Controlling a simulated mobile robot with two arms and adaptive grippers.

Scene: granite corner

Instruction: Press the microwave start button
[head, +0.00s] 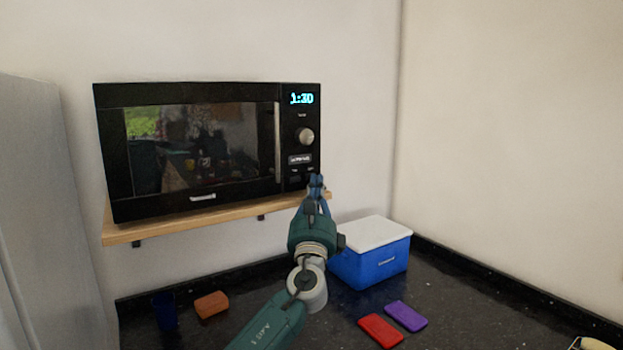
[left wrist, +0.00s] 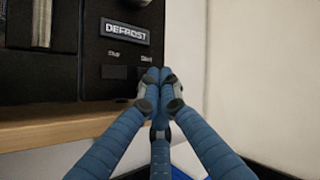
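The black microwave (head: 200,145) stands on a wooden shelf, its door closed and its display (head: 301,98) lit, reading about 1:30. In the left wrist view, the start label (left wrist: 147,58) sits at the lower right of the panel, beside the stop button (left wrist: 114,72). The start button below its label is mostly hidden by my fingertips. My left gripper (head: 316,181) is shut and empty, its fingertips (left wrist: 158,76) together at the panel's lower right corner. I cannot tell whether they touch the button.
The wooden shelf (head: 150,229) edge runs just below the panel. On the dark counter are a blue cooler with a white lid (head: 372,234), a red block (head: 381,330), a purple block (head: 406,316), an orange-brown block (head: 211,305) and a dark blue cup (head: 164,311).

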